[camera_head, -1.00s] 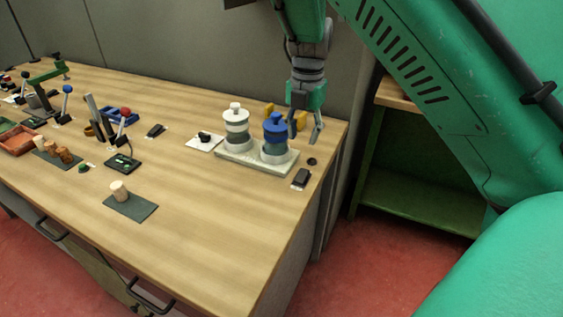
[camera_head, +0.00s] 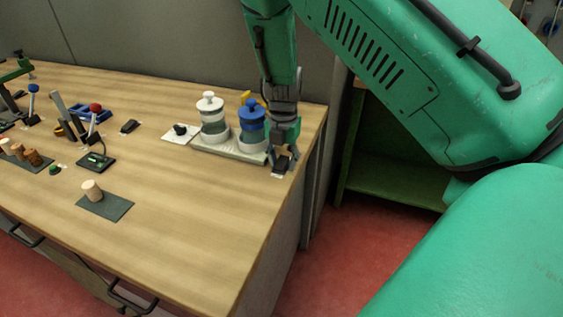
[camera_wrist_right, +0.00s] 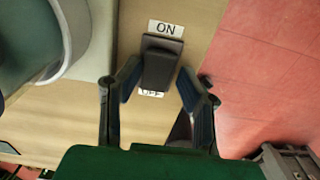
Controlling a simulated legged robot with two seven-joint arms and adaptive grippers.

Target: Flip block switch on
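The dark block switch (camera_wrist_right: 158,62) sits near the table's right edge, between a white ON label (camera_wrist_right: 166,28) and a partly covered OFF label (camera_wrist_right: 151,93). In the head view the switch (camera_head: 281,165) is partly hidden by my right gripper (camera_head: 284,152). In the wrist view my right gripper (camera_wrist_right: 160,82) is open, with one finger on each side of the switch's OFF end. A gap shows on the right; on the left I cannot tell whether the finger touches. My left gripper is not in view.
A white-lidded jar (camera_head: 211,112) and a blue-lidded jar (camera_head: 251,120) stand on a pale base (camera_head: 222,149) just left of my right gripper. A cork (camera_head: 92,190) stands on a dark mat (camera_head: 112,207). The front middle of the table is clear.

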